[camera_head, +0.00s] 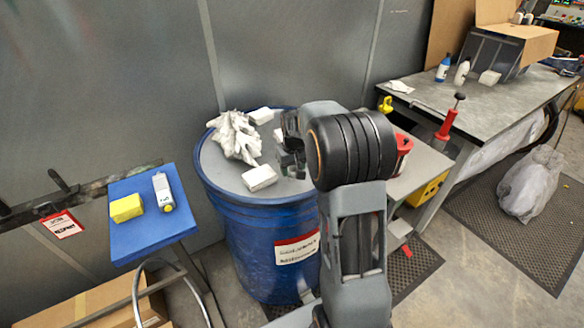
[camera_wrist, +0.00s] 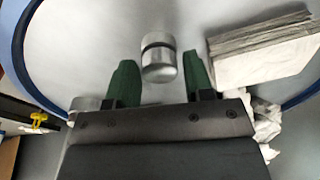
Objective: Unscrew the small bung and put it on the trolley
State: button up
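The blue drum (camera_head: 265,225) stands upright with a grey lid. In the wrist view a short metal cylinder with a dark band (camera_wrist: 158,58), which looks like the small bung, stands out from the lid. My gripper (camera_wrist: 158,66) is open, with a green finger on each side of that cylinder; I cannot tell whether they touch it. In the head view my arm hides the bung and most of my gripper (camera_head: 291,160). A blue-topped stand (camera_head: 150,232) is at left and a grey-topped one (camera_head: 425,170) at right; which is the trolley is unclear.
White blocks (camera_head: 259,178) and a crumpled white rag (camera_head: 236,136) lie on the lid. A yellow sponge (camera_head: 126,208) and a white bottle (camera_head: 162,190) occupy the blue top. A workbench (camera_head: 505,105) stands at right. A grey wall is close behind the drum.

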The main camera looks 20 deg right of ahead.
jog(key=m, duration=0.3)
jog(key=shift+m+h, duration=0.3)
jog(key=m, duration=0.7)
jog(key=m+g, duration=0.1)
jog(key=m, duration=0.3)
jog(key=shift+a+h, duration=0.1)
jog(key=shift+h, duration=0.3)
jog(key=m+g, duration=0.1)
jog(key=m, duration=0.6)
jog(key=shift+w, duration=0.15)
jog(key=m, duration=0.6)
jog(key=shift+y, duration=0.3)
jog(key=shift+c, duration=0.3)
jog(key=c, duration=0.5)
jog(key=n, duration=0.4)
jog(key=shift+n, duration=0.3)
jog(key=shift+c, duration=0.2)
